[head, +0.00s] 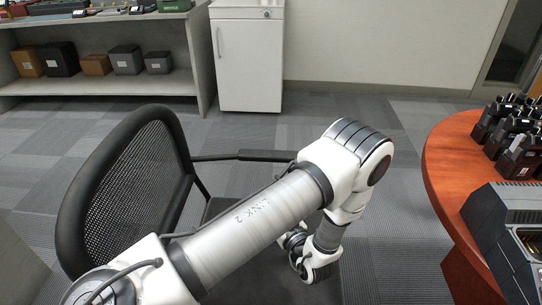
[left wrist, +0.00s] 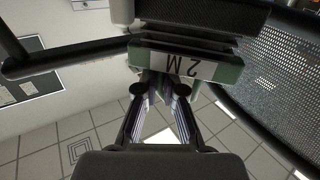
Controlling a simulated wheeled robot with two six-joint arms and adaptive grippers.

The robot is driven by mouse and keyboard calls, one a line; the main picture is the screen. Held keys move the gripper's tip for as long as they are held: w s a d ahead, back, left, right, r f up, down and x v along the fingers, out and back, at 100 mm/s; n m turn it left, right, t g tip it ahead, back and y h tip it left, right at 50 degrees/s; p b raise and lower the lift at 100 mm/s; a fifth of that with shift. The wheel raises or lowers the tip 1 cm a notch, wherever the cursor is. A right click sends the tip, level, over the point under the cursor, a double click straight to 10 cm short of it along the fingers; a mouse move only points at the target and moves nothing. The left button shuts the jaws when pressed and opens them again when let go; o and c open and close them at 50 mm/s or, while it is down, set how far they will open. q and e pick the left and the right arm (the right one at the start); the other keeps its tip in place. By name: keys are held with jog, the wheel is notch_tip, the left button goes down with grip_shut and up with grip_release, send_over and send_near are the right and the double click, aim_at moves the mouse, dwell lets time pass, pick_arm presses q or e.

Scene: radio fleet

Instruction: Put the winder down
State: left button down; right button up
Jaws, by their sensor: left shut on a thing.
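The winder (left wrist: 222,72), a green and white piece with a label reading "2 M", shows at the upper middle of the left wrist view. My left gripper (left wrist: 160,90) is shut on it, with the two fingers reaching up to its near side. In the head view my left arm reaches over the black chair, and its wrist hangs low over the seat (head: 221,208). The winder and fingertips are hidden there. I cannot tell whether the winder touches the seat. My right gripper is in neither view.
The chair's mesh backrest (head: 135,185) and armrest (head: 265,155) stand close around my left arm. A round wooden table (head: 447,165) with several black radios (head: 520,155) and a grey case (head: 490,225) is at right. A shelf (head: 120,85) and white cabinet (head: 250,60) stand behind.

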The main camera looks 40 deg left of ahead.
pick_arm(q)
jog(key=c, duration=1.3)
grip_release()
jog(key=shift+f, duration=0.1)
jog(key=p+v, duration=0.1)
jog(key=v, duration=0.6)
jog(key=shift+d, duration=0.2)
jog(key=shift+s, duration=0.1)
